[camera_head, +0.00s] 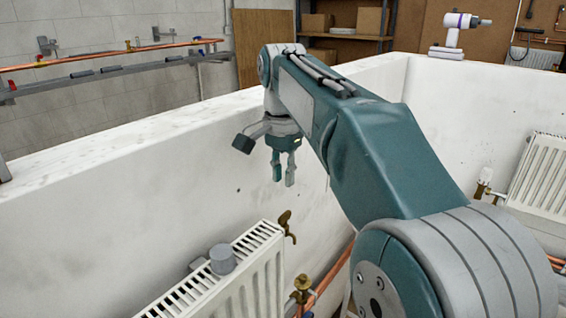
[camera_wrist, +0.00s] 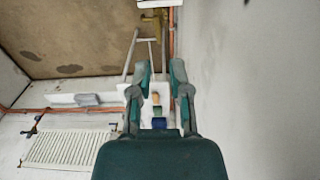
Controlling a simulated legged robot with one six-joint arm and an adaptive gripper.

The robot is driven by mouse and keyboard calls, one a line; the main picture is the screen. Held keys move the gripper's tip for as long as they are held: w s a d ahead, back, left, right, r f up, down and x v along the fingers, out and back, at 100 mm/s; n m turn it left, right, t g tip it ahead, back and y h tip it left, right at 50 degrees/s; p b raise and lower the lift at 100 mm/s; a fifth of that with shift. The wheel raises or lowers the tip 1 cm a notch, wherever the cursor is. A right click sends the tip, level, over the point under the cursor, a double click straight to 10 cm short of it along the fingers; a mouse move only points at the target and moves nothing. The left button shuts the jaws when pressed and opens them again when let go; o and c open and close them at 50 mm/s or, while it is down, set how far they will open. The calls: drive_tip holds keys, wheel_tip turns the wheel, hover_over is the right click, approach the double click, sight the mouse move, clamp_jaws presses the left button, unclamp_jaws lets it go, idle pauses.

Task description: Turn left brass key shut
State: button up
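A dark brass key (camera_head: 287,226) sticks out at the top right end of the near white radiator (camera_head: 262,275) in the head view. A second brass fitting (camera_head: 301,286) sits lower, on the copper pipe. I cannot tell from its look alone which one the task calls left. My gripper (camera_head: 284,182) hangs fingers down above the brass key, clear of it, in front of the white wall. In the wrist view my gripper (camera_wrist: 160,70) shows two fingers well apart with nothing between them. A dark key-like piece (camera_wrist: 33,127) shows beside a radiator (camera_wrist: 68,150) there.
A white partition wall (camera_head: 130,200) runs behind the radiator. Another radiator (camera_head: 543,180) with a white valve (camera_head: 484,182) is at the right. Copper pipes (camera_head: 330,280) run low by the radiator.

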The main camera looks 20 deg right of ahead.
drive_tip(key=shift+r, duration=1.35)
drive_tip(key=s+f+n+t, duration=0.5)
drive_tip(key=s+f+n, duration=0.6)
drive_tip(key=s+f, duration=0.6)
drive_tip(key=s, duration=0.3)
drive_tip(key=shift+s+t, duration=0.3)
drive_tip(key=shift+s, duration=0.1)
